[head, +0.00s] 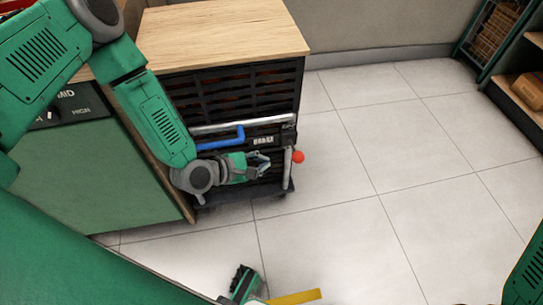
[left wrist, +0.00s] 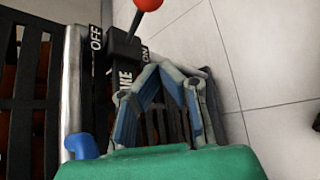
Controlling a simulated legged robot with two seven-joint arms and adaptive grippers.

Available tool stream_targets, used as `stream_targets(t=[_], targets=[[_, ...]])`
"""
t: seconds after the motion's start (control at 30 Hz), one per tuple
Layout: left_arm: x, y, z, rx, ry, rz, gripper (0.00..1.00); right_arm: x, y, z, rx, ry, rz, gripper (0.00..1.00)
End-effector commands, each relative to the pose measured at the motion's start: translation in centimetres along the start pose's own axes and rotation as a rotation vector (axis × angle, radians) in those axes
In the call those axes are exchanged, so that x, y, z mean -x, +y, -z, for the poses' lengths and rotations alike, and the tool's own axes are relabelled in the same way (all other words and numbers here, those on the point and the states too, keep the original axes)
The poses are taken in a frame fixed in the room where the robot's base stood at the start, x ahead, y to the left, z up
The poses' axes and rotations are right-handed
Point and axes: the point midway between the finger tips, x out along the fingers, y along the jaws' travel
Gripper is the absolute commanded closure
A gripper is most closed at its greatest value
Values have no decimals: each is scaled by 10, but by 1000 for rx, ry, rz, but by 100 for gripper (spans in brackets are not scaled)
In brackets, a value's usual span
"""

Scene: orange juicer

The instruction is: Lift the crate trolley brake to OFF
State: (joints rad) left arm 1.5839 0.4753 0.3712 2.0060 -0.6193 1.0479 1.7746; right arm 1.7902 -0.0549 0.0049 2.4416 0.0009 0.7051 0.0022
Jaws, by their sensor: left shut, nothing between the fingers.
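The crate trolley (head: 237,90), a black slatted frame, stands beside the green cabinet. Its brake lever has a red ball knob (head: 298,157), at the trolley's right front corner. In the left wrist view the red knob (left wrist: 148,4) tops a thin rod rising from a black pivot (left wrist: 122,46). OFF is printed left of the pivot and ON right of it; the rod leans up and right. My left gripper (head: 266,162) is just left of the knob in the head view. Its fingers (left wrist: 159,68) are closed together, empty, below the pivot and apart from the knob.
A blue handle (head: 222,140) and a metal bar lie along the trolley's front. A wooden top (head: 222,30) covers the crates. The green cabinet (head: 95,170) is at left. Tiled floor (head: 400,150) is clear on the right, with shelves (head: 500,50) at the far right.

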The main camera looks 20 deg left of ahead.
Motion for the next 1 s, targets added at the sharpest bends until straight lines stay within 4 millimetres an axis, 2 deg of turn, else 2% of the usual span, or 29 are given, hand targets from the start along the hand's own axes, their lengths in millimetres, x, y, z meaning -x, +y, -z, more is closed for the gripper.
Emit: stream_targets(t=[0.1,0.23,0.83,0.93,1.0], targets=[[16,2,2,5,-1,0,100,5,1,0,-1,0,-1,60],[24,2,6,8,-5,-1,100,6,0,0,-1,0,-1,60],[24,1,5,-1,-3,4,100,7,0,0,-1,0,0,60],[29,-8,0,-66,10,42,100,11,0,0,-1,0,0,60],[36,-22,-5,-173,31,102,100,16,0,1,-1,0,0,60]])
